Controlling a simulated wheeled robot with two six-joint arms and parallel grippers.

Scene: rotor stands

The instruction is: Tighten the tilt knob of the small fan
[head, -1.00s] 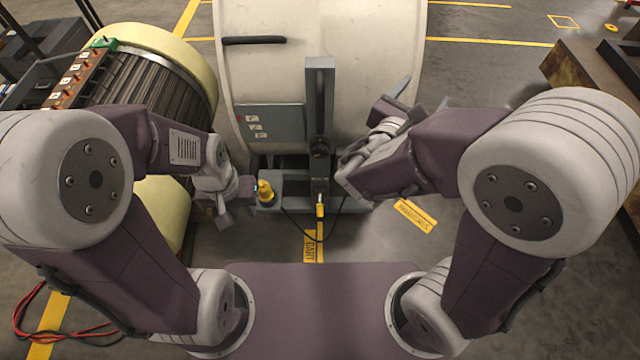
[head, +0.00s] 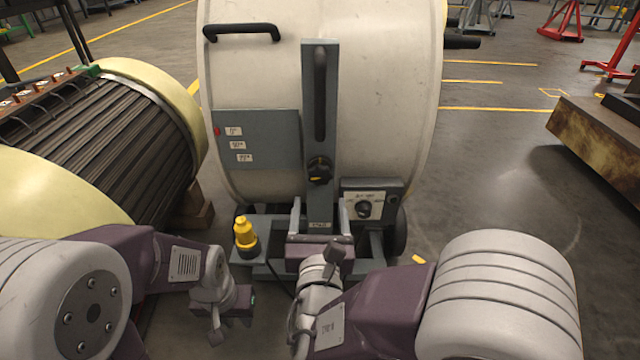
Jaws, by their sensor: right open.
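The fan (head: 385,90) is a cream drum standing upright in the middle of the head view. A grey post (head: 320,120) runs up its front. A black knob (head: 319,170) with a yellow mark sits low on that post. My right gripper (head: 319,207) is open in front of the post's lower end, below the knob and apart from it. Its two fingers point up and away, one on each side of the post in the picture. My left gripper (head: 232,310) is low and left of the fan's base. Its finger gap is not clear, and nothing shows in it.
A yellow plug-like part (head: 246,234) stands on the fan's base at the left. A grey control box (head: 370,200) with a black dial is right of the post. A large ribbed motor (head: 120,130) lies at the left. Open floor (head: 500,190) is at the right.

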